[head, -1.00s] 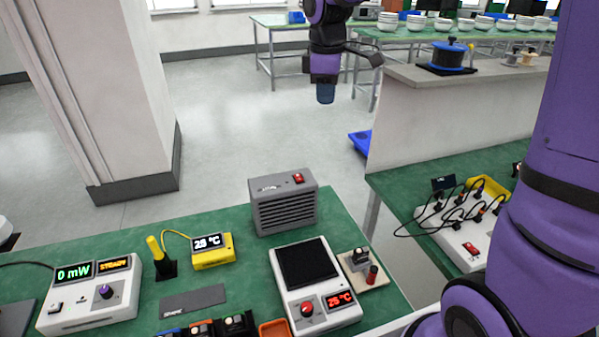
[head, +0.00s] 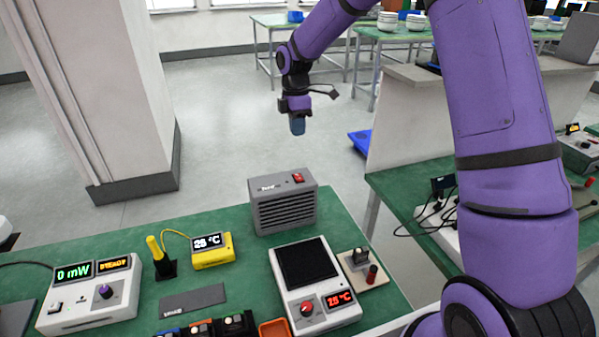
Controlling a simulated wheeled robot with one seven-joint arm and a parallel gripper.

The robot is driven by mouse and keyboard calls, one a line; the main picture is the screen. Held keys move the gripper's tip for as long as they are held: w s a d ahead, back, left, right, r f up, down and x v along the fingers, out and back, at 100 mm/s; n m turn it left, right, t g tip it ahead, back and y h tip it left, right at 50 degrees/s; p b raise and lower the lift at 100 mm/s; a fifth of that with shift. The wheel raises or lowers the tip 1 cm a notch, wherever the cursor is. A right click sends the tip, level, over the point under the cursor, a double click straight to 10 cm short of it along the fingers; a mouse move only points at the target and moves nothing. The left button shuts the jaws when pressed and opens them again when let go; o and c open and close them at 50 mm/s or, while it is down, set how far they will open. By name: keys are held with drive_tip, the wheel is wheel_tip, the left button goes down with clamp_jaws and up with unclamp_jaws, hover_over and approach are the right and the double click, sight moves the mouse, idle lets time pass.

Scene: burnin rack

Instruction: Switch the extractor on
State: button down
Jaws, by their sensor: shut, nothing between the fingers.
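The extractor looks to be the grey box (head: 284,205) with a slatted front grille, standing at the back edge of the green bench. A red rocker switch (head: 298,178) sits on its top, toward the right; I cannot tell which way it is tipped. My gripper (head: 297,126) is above and beyond the box, pointing down, shut and empty. It is apart from the switch and touches nothing.
On the green bench (head: 345,225) stand a hotplate (head: 290,285) reading about 25 °C, a yellow thermometer (head: 212,250), a yellow probe in a black stand (head: 155,250) and a white power meter (head: 85,300) reading 0 mW. A concrete pillar (head: 110,90) rises at left.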

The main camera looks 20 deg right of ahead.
sight(298, 176)
drive_tip(key=shift+f, duration=0.1)
drive_tip(key=f, duration=0.4)
drive_tip(key=s+f, duration=0.1)
drive_tip(key=f, duration=0.8)
drive_tip(key=shift+s+f, duration=0.35)
drive_tip(key=shift+s+f, duration=0.1)
drive_tip(key=shift+f, duration=0.1)
drive_tip(key=shift+w+r, duration=0.2)
drive_tip(key=shift+w, duration=0.6)
drive_tip(key=shift+r, duration=0.1)
